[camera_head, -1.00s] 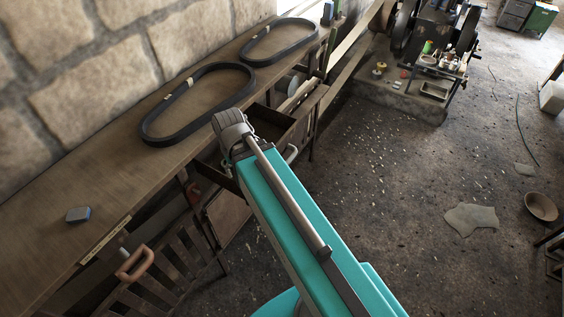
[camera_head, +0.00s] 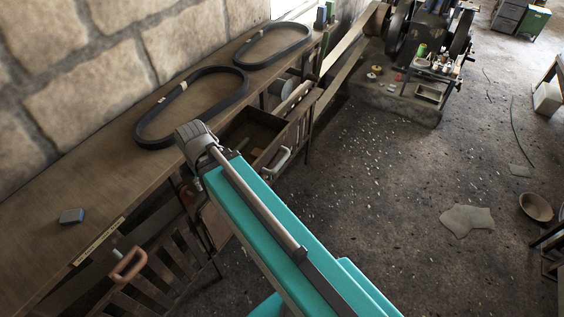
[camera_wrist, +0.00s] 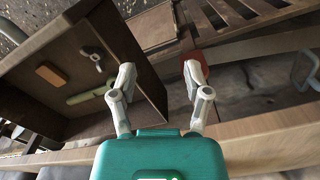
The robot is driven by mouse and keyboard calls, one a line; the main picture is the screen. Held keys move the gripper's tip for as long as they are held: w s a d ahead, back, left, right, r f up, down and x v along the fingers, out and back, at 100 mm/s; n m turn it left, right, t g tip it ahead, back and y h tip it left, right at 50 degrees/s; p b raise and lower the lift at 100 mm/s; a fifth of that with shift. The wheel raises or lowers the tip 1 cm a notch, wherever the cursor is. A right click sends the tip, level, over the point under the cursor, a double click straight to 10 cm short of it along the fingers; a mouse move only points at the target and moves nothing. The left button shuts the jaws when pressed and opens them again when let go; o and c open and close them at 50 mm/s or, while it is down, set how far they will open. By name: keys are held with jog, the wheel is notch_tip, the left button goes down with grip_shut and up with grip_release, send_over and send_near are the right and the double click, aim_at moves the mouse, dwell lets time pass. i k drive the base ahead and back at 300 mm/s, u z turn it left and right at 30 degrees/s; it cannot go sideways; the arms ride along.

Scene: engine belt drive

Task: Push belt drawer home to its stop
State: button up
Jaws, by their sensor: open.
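The belt drawer (camera_head: 262,151) is a dark wooden box, pulled out from under the bench, with a pale metal handle (camera_head: 278,162) on its outer face. The drawer also shows at the left of the wrist view (camera_wrist: 140,66), with an orange-brown block (camera_wrist: 51,76), a green rod (camera_wrist: 90,94) and a small metal piece inside. My gripper (camera_wrist: 159,74) is open and empty. Its left finger overlaps the drawer's side wall in the picture and its right finger is outside the drawer; I cannot tell whether either touches. My arm hides the gripper in the head view.
The bench (camera_head: 95,190) carries two black belts (camera_head: 192,107) (camera_head: 272,45) and a small blue-grey block (camera_head: 71,216). A brown handle (camera_head: 129,266) and a slatted wooden piece stand below it. The engine (camera_head: 432,40) is at the back.

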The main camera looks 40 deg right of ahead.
aim_at(274, 135)
jog(key=z, duration=0.05)
jog(key=k, duration=0.95)
jog(key=z, duration=1)
jog(key=i, duration=0.5)
